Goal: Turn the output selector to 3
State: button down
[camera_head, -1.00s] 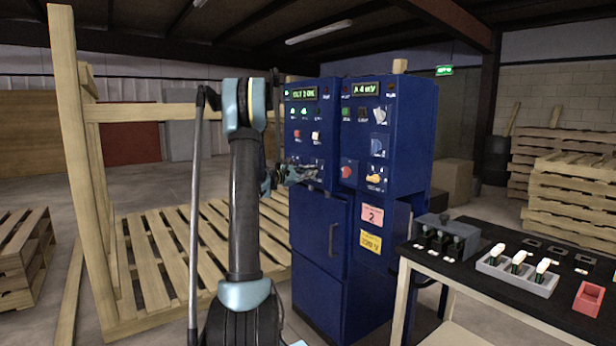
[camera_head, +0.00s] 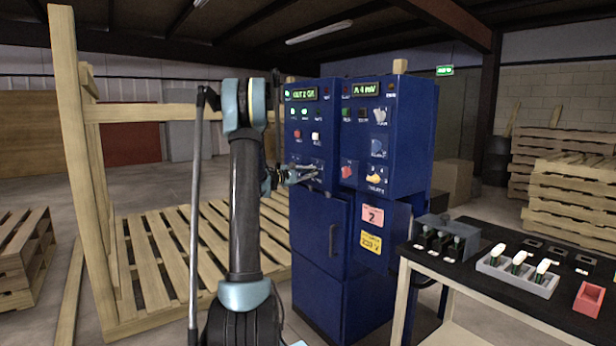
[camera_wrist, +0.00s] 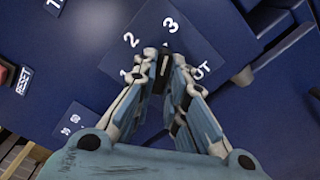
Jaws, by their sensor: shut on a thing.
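The output selector (camera_wrist: 163,70) is a small dark knob with a pale pointer line, on a blue plate (camera_wrist: 190,45) marked 1, 2, 3 and OUT. The pointer line runs roughly upward in the wrist view, toward the 2 and 3 side; the fingers hide its exact setting. My gripper (camera_wrist: 164,56) is shut on the knob, one finger on each side, and partly covers the 1 and the OUT. In the head view my gripper (camera_head: 305,174) is at the lower part of the left blue panel and hides the knob. The left display (camera_head: 303,94) appears to read OUT 2.
The right panel (camera_head: 370,135) beside it has buttons, a blue dial (camera_head: 378,147), a red control (camera_head: 348,170) and a yellow knob (camera_head: 375,178). A black-topped table (camera_head: 480,283) with a grey tray stands at right. A wooden pallet (camera_head: 180,245) lies behind my arm.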

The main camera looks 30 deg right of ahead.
jog(key=c, duration=1.6)
grip_release()
jog(key=a, duration=1.2)
jog(key=shift+s, duration=0.35)
jog(key=shift+f, duration=0.1)
jog(key=s+a+f+m+y, duration=0.2)
jog(key=s+a+f+y, duration=0.4)
jog(key=s+a, duration=0.7)
jog(key=s+a+f+m+y, duration=0.2)
jog(key=s+a+f+y, duration=0.4)
jog(key=s+a, duration=0.8)
jog(key=s+a+f+m+y, duration=0.2)
jog(key=s+a+f+y, duration=0.4)
jog(key=s+a, duration=0.7)
notch_tip(320, 180, down, 3)
jog(key=shift+s+a+r+m+t, duration=0.15)
jog(key=shift+s+m+t, duration=0.15)
jog(key=shift+s, duration=0.45)
